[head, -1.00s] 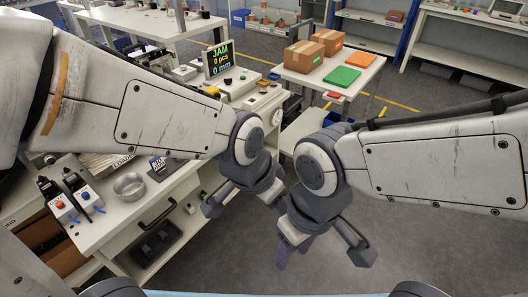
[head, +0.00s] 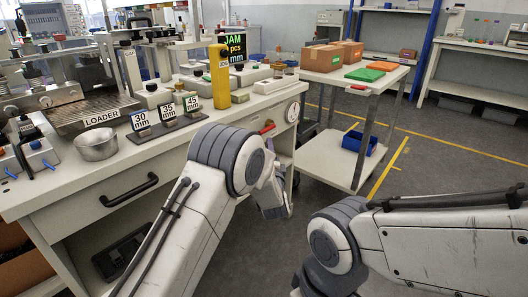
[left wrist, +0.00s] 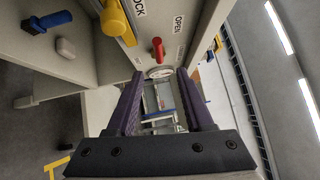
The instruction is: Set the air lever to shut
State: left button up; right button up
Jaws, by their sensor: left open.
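The air lever looks to be the red handle (left wrist: 157,47) on the bench's side panel in the left wrist view, below and left of the OPEN label (left wrist: 178,24). In the head view a red handle (head: 268,127) shows at the bench's right end. My left gripper (left wrist: 160,76) is open, its two purple fingers apart with nothing between them. The red handle lies just beyond the fingertips and apart from them. In the head view my left wrist (head: 272,192) is below the red handle and its fingers are not clear. My right gripper is out of the picture.
A round gauge (head: 292,111) is right of the red handle. A yellow handle (left wrist: 113,18) is close by in the left wrist view. The bench (head: 70,190) carries a metal bowl (head: 96,142) and number stands. A trolley (head: 335,158) stands to the right.

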aim_at(266, 129)
pick_arm(q)
jog(key=w+a+b, duration=0.2)
jog(key=w+b, duration=0.1)
jog(key=w, duration=0.7)
jog(key=shift+w+r, duration=0.2)
jog(key=shift+r, duration=0.2)
jog(key=shift+a, duration=0.1)
grip_shut()
dwell(1.0)
